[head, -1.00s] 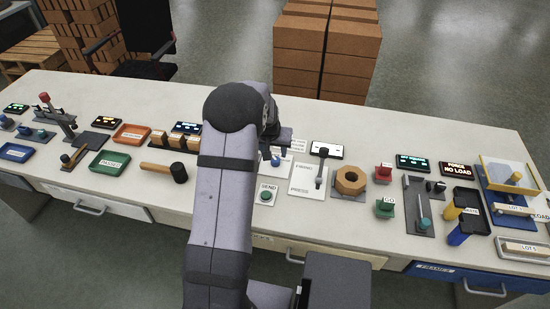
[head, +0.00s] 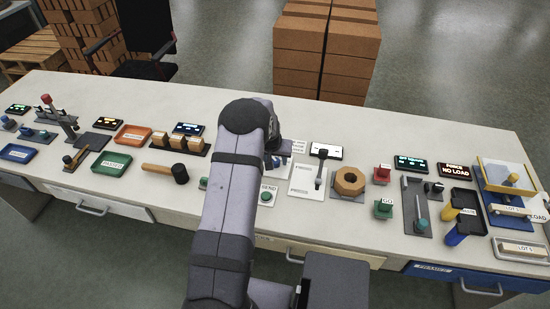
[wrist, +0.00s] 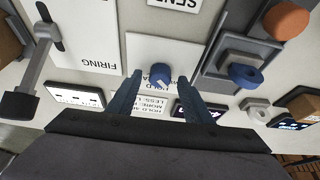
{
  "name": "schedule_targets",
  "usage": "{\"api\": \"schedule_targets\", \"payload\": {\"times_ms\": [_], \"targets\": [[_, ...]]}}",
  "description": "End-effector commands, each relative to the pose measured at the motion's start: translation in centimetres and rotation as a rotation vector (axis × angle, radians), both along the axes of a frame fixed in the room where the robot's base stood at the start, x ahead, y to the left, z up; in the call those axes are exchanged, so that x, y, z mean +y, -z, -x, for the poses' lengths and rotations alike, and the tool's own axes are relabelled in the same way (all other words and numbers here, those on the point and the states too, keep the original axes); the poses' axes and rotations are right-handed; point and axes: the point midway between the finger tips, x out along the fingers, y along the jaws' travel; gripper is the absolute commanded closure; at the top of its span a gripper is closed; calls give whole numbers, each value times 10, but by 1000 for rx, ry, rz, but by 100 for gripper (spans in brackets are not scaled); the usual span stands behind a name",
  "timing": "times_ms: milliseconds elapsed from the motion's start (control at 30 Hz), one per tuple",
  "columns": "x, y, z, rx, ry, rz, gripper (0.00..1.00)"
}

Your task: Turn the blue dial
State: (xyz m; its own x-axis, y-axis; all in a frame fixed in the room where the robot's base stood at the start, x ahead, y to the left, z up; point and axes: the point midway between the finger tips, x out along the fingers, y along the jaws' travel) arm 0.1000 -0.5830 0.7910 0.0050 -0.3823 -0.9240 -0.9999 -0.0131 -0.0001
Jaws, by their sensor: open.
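In the wrist view, a blue round knob (wrist: 160,74) stands on a white plate with a HOLD label, between the tips of my open gripper (wrist: 160,82). The fingers are apart on either side, and I cannot tell whether they touch it. A second blue knob (wrist: 244,74) sits on a grey block to the right, outside the fingers. Which of the two is the dial I cannot tell. In the head view my gripper (head: 281,150) is over the bench middle and the arm hides much of that area. A small blue part (head: 275,161) shows beside it.
The FIRING plate with its lever (head: 319,168) is just right of my gripper. A green SEND button (head: 266,196) is in front. A wooden hex nut (head: 350,181), red button (head: 382,173) and green GO button (head: 384,208) lie farther right. A mallet (head: 179,173) lies left.

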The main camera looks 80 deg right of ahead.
Motion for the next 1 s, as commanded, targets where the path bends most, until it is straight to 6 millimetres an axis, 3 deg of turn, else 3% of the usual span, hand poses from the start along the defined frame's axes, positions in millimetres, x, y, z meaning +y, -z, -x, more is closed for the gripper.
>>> {"api": "schedule_targets", "payload": {"times_ms": [367,567,1000], "targets": [[-2,4,0,0,0,1,54],[-2,4,0,0,0,1,95],[-1,4,1,-1,-89,-3,95]]}}
